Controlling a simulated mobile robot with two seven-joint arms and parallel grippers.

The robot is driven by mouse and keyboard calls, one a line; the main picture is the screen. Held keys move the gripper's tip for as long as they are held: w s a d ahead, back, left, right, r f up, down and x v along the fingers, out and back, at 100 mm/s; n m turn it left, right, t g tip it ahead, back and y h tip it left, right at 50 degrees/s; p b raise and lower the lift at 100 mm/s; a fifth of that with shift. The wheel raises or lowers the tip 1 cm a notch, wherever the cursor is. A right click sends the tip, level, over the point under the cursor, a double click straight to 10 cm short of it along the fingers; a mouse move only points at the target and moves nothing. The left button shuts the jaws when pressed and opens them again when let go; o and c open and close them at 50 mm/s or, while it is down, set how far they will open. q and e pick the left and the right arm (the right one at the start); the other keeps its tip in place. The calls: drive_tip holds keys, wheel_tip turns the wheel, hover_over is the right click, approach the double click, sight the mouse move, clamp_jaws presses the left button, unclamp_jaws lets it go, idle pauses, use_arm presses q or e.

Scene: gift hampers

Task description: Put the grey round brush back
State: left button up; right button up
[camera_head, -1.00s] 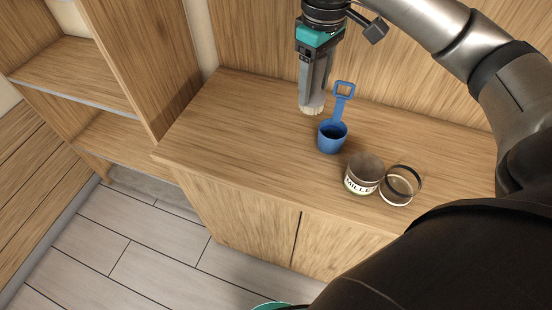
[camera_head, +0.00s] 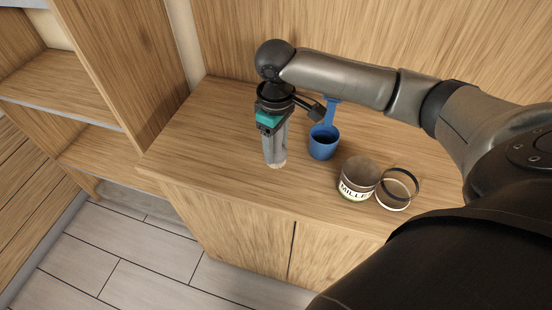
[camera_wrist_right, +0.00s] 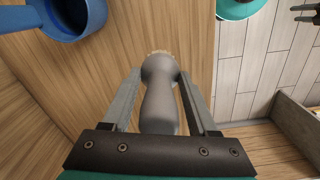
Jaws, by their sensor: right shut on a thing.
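My right gripper (camera_head: 274,140) points down over the counter and is shut on the grey round brush (camera_head: 276,163). In the right wrist view the brush (camera_wrist_right: 160,105) lies between the two fingers (camera_wrist_right: 159,80), with pale bristles at its far end. In the head view the pale bristle end points down, close to the counter top; I cannot tell whether it touches. Most of the brush is hidden by the fingers there. In the right wrist view, two dark prongs at the upper right may be my left gripper (camera_wrist_right: 305,13); its state is unclear.
A blue scoop (camera_head: 323,148) stands just right of the gripper; it also shows in the wrist view (camera_wrist_right: 62,22). Right of it are a labelled jar (camera_head: 357,181) and a clear, dark-rimmed round container (camera_head: 397,190). The wooden counter (camera_head: 205,135) is clear on the left, beside open shelves (camera_head: 70,85).

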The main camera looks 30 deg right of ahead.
sight(276, 158)
wheel_tip(276, 158, down, 5)
drive_tip(key=shift+r+b, duration=0.2)
drive_tip(key=shift+b, duration=0.2)
drive_tip(key=shift+f, duration=0.1)
drive_tip(key=o, duration=1.4)
drive_tip(key=shift+c, duration=0.2)
wheel_tip(276, 158, up, 12)
drive_tip(key=shift+r+p, duration=0.15)
drive_tip(key=shift+p, duration=0.95)
